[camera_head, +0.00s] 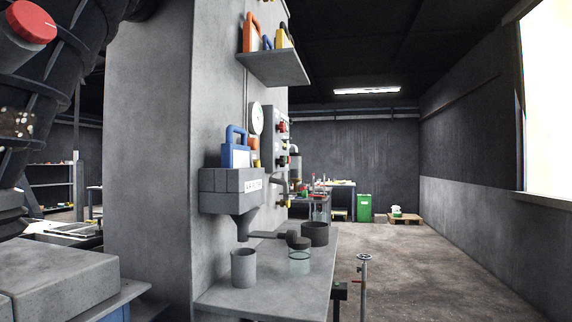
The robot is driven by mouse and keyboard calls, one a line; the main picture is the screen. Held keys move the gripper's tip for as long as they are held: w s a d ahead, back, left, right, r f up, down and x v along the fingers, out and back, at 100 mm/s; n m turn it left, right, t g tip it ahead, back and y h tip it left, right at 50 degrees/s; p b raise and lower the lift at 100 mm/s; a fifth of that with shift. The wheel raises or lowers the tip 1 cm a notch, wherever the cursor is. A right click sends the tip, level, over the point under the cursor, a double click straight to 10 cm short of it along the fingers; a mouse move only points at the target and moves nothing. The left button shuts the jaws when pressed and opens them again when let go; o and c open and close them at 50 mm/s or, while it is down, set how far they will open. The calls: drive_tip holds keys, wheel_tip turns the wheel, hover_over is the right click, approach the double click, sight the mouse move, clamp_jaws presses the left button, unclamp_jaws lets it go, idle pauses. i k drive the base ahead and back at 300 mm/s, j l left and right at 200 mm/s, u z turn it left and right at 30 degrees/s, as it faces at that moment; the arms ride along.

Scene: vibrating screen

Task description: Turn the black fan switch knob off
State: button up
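I cannot pick out the black fan switch knob. A grey wall panel (270,138) with small red and dark fittings is seen nearly edge-on on the right side of the pillar, and its face is mostly turned away. No gripper fingers can be made out in this view.
A concrete pillar (150,150) stands close on the left, beside dark ribbed machinery with a red cap (31,20). A grey bench (270,298) holds cups, below a wall-mounted hopper (232,190). A valve stand (364,285) stands right of it. Open floor (430,285) lies on the right.

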sight(281, 161)
drive_tip(key=i+l, duration=0.5)
drive_tip(key=i, duration=0.25)
drive_tip(key=i+l+u, duration=0.15)
drive_tip(key=i+l, duration=0.35)
drive_tip(key=i, duration=0.2)
drive_tip(key=i+l, duration=0.6)
drive_tip(key=i+u, duration=0.05)
drive_tip(key=i, duration=0.05)
